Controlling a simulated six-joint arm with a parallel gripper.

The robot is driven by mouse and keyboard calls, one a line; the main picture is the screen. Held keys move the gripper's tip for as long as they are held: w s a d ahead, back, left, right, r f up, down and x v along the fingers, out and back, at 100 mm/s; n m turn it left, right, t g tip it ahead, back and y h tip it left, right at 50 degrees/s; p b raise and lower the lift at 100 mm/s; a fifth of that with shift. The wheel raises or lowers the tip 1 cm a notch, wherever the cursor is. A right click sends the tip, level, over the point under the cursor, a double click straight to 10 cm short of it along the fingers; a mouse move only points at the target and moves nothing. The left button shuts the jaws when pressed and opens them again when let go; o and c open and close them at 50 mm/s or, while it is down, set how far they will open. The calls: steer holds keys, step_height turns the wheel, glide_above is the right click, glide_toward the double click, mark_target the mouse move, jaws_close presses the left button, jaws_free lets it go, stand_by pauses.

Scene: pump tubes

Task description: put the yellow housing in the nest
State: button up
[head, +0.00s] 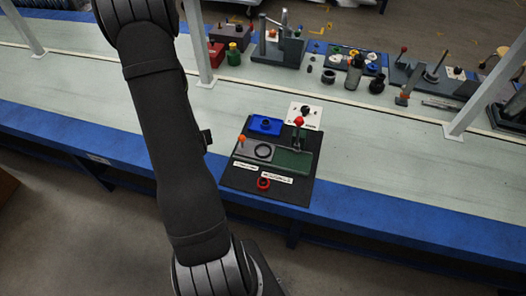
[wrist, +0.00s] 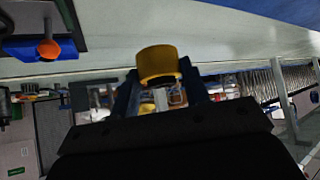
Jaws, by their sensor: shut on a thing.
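The yellow housing (wrist: 158,62), a short round cup-like part, sits between the two dark fingers of my gripper (wrist: 160,76) in the wrist view. The fingers are shut on it and hold it up off the bench. In the head view neither the housing nor my gripper shows; only my arm crosses the left of the picture. The nest looks to be the dark ring (head: 263,151) in the grey block on the black base plate, though I cannot be sure. It looks empty.
Around that ring are an orange knob (head: 242,139), a blue tray (head: 265,125), a red-knobbed lever (head: 299,122) and a green block (head: 292,160). Several tools line the bench's back; bench right of the plate is clear.

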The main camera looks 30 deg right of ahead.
steer(key=s+d+m+h, duration=0.2)
steer(key=s+d+m, duration=0.1)
steer(key=d, duration=0.9)
steer(key=m+g+h, duration=0.2)
glide_above(264, 146)
steer(key=s+a, duration=0.2)
steer(key=s, duration=0.1)
steer(key=shift+a+f, duration=0.15)
steer(key=shift+f, duration=5.1)
steer(key=shift+f, duration=0.1)
steer(key=o, duration=1)
